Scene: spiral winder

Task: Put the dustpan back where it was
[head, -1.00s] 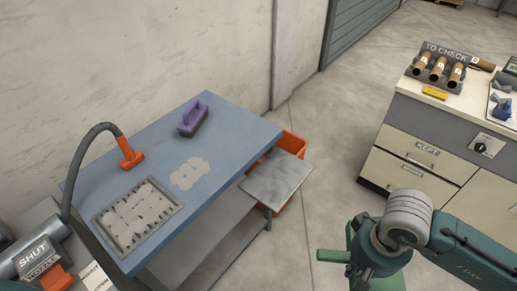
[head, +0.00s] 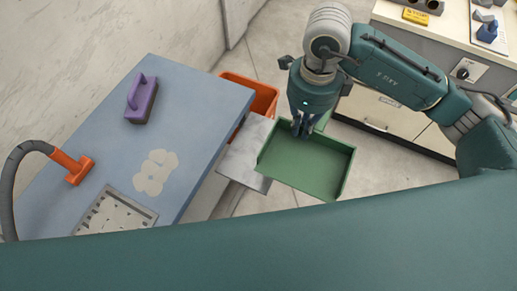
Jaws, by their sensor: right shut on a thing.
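The green dustpan (head: 308,168) is a shallow open pan. It shows right of the blue table, partly in front of a grey metal side plate (head: 243,156). My right gripper (head: 301,130) is shut on the dustpan at its far side and points down; the grip itself is partly hidden by the fingers. The pan looks empty. I cannot tell whether it touches the plate or hangs above it. My left gripper is not in view.
The blue table (head: 195,105) carries a purple-handled brush (head: 142,100), a pale patch (head: 155,172), a grate (head: 112,212) and an orange hose nozzle (head: 73,167). An orange bin (head: 262,98) stands behind the plate. A drawer cabinet (head: 440,135) is at right. My own green arm covers the bottom.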

